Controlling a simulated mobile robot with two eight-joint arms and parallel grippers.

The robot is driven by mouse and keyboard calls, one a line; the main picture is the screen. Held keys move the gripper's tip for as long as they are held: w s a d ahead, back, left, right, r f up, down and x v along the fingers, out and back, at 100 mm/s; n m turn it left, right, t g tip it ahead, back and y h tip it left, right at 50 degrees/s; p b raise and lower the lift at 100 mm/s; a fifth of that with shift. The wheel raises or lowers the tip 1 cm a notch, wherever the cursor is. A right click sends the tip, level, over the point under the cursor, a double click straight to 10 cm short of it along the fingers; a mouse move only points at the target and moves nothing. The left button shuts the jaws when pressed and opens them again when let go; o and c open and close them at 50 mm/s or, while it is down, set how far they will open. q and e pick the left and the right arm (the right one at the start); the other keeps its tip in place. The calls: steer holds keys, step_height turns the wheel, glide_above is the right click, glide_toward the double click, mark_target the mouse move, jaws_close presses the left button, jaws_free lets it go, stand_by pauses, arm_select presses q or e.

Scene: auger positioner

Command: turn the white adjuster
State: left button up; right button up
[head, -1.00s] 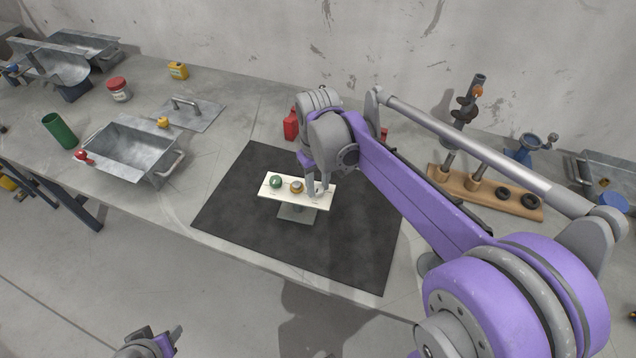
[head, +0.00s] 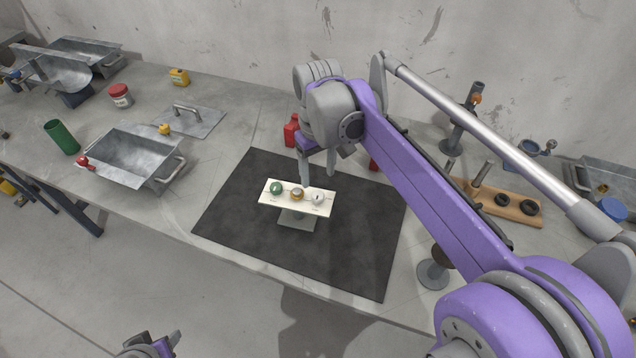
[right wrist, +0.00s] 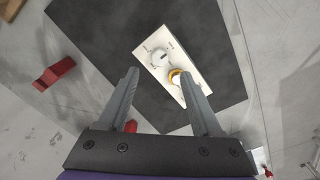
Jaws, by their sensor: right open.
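The white adjuster (head: 318,198) is the right-hand knob on a small cream panel (head: 291,206) on a stand. It also shows in the right wrist view (right wrist: 159,57), ahead of the fingertips. An orange-ringed adjuster (head: 297,194) sits in the middle and a green one (head: 276,188) at the left end. My right gripper (head: 318,181) is open and empty, above and behind the panel, apart from the white adjuster. In the right wrist view a finger covers the panel's green end. My left gripper (head: 151,345) is at the bottom edge; its jaws are unclear.
The panel stands on a dark mat (head: 240,225) with free room around it. A metal tray (head: 131,158) lies left; a wooden rack (head: 515,205) with black rings is right.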

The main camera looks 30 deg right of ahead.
steer(key=shift+r, duration=1.8)
steer(key=s+a+f+t, duration=0.2)
steer(key=s+f, duration=0.2)
steer(key=f, duration=0.1)
steer(key=s+a+f+t, duration=0.1)
steer(key=s+a+f, duration=0.1)
steer(key=s+f, duration=0.2)
steer(key=s+a+f+t, duration=0.2)
steer(key=s+f, duration=0.3)
steer(key=s, duration=0.1)
steer(key=shift+s+a+f+m+t, duration=0.15)
steer(key=shift+a+f+m+t, duration=0.05)
steer(key=shift+f+m+t, duration=0.1)
